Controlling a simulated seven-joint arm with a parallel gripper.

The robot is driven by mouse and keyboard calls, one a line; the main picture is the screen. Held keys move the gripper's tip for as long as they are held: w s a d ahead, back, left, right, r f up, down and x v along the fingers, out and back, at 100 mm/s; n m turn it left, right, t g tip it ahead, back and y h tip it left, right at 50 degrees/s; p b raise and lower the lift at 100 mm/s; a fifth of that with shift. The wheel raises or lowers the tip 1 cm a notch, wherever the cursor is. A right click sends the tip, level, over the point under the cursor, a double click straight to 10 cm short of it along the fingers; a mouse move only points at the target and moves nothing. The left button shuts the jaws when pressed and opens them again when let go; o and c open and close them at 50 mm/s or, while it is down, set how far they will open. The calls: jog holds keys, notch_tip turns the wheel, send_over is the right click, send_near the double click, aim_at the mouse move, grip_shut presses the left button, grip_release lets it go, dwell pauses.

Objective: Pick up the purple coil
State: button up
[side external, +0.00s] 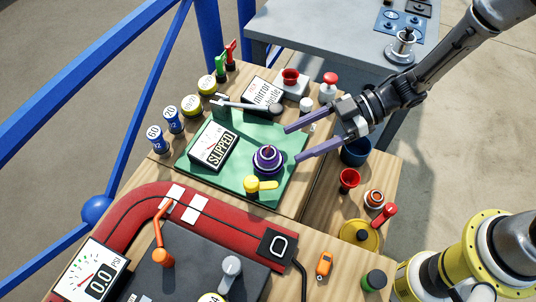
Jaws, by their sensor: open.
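The purple coil (268,159) sits on the green board (213,170), toward its right side. It is round and stacked in rings, with a small upright tip in the middle. My gripper (290,143) reaches in from the right with its two long purple fingers spread apart. One fingertip is above and right of the coil in the picture, the other to its right. The gripper is open and empty. I cannot tell how high the fingers are above the board.
A yellow-knobbed lever (252,184) stands just below the coil. A red padded strip (140,208) runs in front.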

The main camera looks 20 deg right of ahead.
aim_at(261, 153)
jog(key=x, duration=1)
jog(key=shift+w+a+f, duration=0.25)
jog(key=shift+a, duration=0.1)
grip_shut()
jog(key=shift+r, duration=0.55)
notch_tip(261, 153, up, 2)
jog(key=shift+r, duration=0.1)
jog(key=s+d+r, duration=0.9)
jog(key=d, duration=0.1)
jog(key=shift+s+d+r, duration=0.2)
jog(key=shift+s+r, duration=0.1)
jog(key=shift+r, duration=0.05)
